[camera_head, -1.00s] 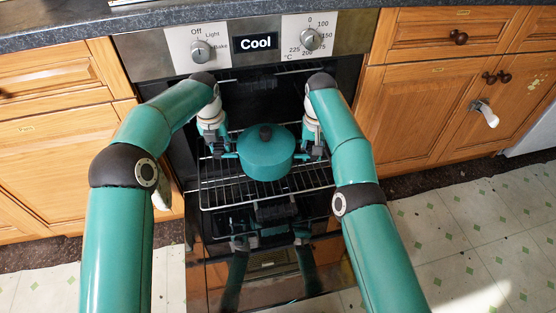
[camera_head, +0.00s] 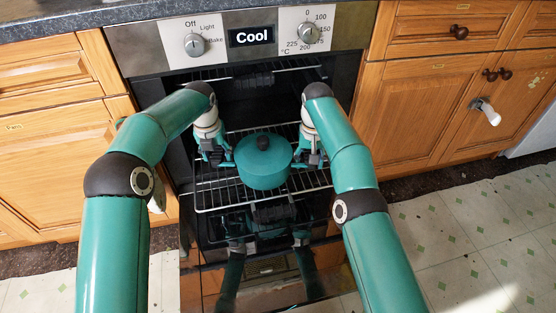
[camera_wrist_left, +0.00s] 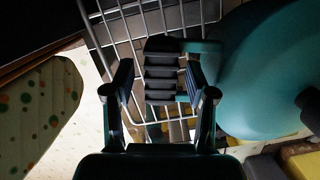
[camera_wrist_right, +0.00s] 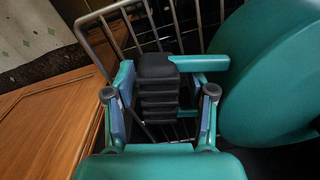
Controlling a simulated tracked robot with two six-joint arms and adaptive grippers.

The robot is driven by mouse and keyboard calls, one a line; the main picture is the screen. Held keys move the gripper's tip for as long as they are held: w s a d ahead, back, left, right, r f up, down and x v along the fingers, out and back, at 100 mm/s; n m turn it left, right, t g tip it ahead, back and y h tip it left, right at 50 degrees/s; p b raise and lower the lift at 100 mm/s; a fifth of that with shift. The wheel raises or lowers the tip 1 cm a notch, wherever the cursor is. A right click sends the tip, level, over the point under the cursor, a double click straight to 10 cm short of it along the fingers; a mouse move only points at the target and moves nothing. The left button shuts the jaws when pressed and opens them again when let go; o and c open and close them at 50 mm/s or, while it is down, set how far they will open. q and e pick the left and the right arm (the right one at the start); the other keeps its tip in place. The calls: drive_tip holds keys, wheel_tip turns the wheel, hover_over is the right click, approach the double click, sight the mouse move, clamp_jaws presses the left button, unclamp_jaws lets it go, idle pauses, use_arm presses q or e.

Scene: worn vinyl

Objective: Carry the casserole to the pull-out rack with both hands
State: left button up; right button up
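The teal casserole (camera_head: 263,167), lid on with a dark knob, sits upright and appears to rest on the wire pull-out rack (camera_head: 215,208). My left gripper (camera_head: 219,161) is at its left side and my right gripper (camera_head: 311,160) at its right. In the left wrist view, a black ridged handle (camera_wrist_left: 161,72) joins the casserole by teal arms. It stands between the spread fingers with gaps on both sides. In the right wrist view, the other black handle (camera_wrist_right: 158,88) is likewise between open fingers, apart from them. The casserole's underside is hidden.
Another rack is higher in the dark oven. The dark glass oven door (camera_head: 262,285) lies open below. Wooden cupboards flank the oven; one at right has a white object on its front (camera_head: 487,112).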

drive_tip(key=shift+s, duration=0.1)
use_arm(q)
drive_tip(key=r, duration=0.5)
drive_tip(key=s+r, duration=0.1)
drive_tip(key=r, duration=0.1)
drive_tip(key=shift+r, duration=0.15)
use_arm(e)
drive_tip(key=shift+s, duration=0.2)
